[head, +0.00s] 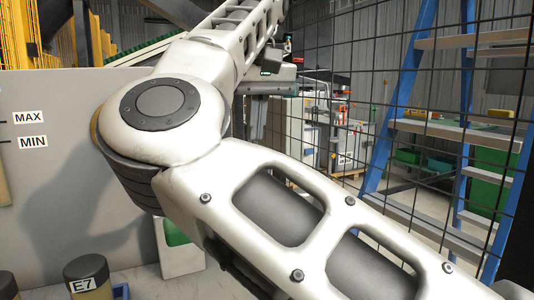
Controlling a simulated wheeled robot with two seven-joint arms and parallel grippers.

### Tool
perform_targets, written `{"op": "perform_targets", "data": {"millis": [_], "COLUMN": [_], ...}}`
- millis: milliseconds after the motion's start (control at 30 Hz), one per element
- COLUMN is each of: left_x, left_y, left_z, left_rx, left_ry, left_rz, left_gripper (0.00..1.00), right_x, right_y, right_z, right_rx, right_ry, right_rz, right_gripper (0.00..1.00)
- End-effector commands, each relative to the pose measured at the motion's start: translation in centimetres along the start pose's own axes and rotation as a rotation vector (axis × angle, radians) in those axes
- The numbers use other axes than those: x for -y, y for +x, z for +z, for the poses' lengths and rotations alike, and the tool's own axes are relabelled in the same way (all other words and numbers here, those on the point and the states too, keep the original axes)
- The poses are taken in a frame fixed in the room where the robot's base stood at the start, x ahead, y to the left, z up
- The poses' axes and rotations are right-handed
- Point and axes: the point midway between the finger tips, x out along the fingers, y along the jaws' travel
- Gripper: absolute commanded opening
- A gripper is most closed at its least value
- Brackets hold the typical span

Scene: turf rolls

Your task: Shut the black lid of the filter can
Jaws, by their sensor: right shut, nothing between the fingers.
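I cannot make out the filter can or its black lid for certain in the head view; my right arm covers much of the middle. A dark container labelled E7 (88,275) stands at the bottom left, its lower part cut off by the frame edge. My right gripper (257,118) shows small beyond my arm, near the upper middle, pointing down. It is shut and empty, and partly hidden behind the arm. My left gripper is not in view.
A grey panel (45,200) with MAX and MIN labels stands at the left. A white and green object (180,250) sits partly behind my arm. A wire mesh fence (385,90) and a blue ladder-like rack (408,85) are at the right. Another dark container (8,286) is at the lower left corner.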

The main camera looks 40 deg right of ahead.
Motion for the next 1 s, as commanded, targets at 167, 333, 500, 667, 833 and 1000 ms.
{"op": "perform_targets", "data": {"millis": [167,333,500,667,833,1000], "left_x": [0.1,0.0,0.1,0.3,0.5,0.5], "left_y": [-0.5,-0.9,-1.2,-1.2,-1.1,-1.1], "left_z": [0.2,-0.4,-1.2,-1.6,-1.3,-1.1], "left_rx": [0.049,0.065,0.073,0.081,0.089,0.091], "left_ry": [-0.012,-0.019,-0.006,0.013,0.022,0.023], "left_rz": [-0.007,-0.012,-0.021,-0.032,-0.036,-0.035], "left_gripper": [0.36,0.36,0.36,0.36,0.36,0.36], "right_x": [0.0,0.1,0.1,0.1,0.1,0.1], "right_y": [-2.3,-4.0,-5.6,-6.7,-6.8,-6.7], "right_z": [-0.5,-0.8,-1.1,-1.4,-1.4,-1.4], "right_rx": [0.001,0.001,0.001,0.001,0.001,0.001], "right_ry": [-0.001,-0.001,-0.001,-0.001,-0.001,-0.001], "right_rz": [0.000,0.000,0.000,0.000,0.000,0.000], "right_gripper": [0.00,0.00,0.00,0.00,0.00,0.00]}}
